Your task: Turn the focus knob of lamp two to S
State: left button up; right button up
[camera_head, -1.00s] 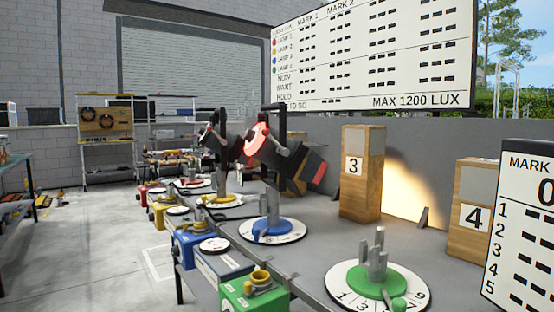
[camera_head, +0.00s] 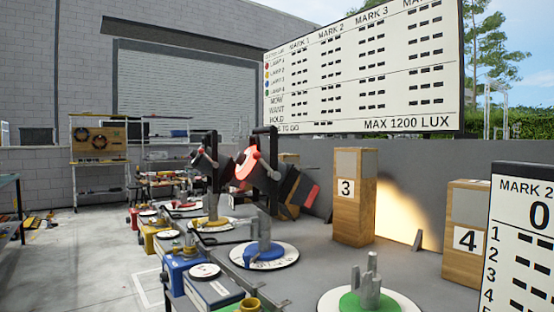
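Two black lamp heads on upright yokes stand over the bench; the nearer one (camera_head: 290,185) has a red ring (camera_head: 248,163) and the farther one (camera_head: 206,162) is partly behind it. A yellow disc (camera_head: 212,223) on a white dial lies below the farther lamp. The board's colour dots run red, yellow, blue, green, and small labels are hard to read. A yellow box (camera_head: 157,236) stands at the bench's left edge. I cannot make out a focus knob of lamp two or an S mark. Neither of my grippers is in view.
A blue disc (camera_head: 264,252) and a green disc (camera_head: 371,301) with grey posts sit on the bench (camera_head: 330,262). Wooden blocks 3 (camera_head: 353,222) and 4 (camera_head: 466,268) stand behind. Open floor (camera_head: 100,260) lies left.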

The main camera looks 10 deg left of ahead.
aim_at(241, 157)
jog(key=i+j+z, duration=0.1)
jog(key=j+z, duration=0.15)
jog(key=i+j+z, duration=0.1)
jog(key=j+z, duration=0.45)
jog(key=j, duration=0.15)
jog(key=i, duration=0.05)
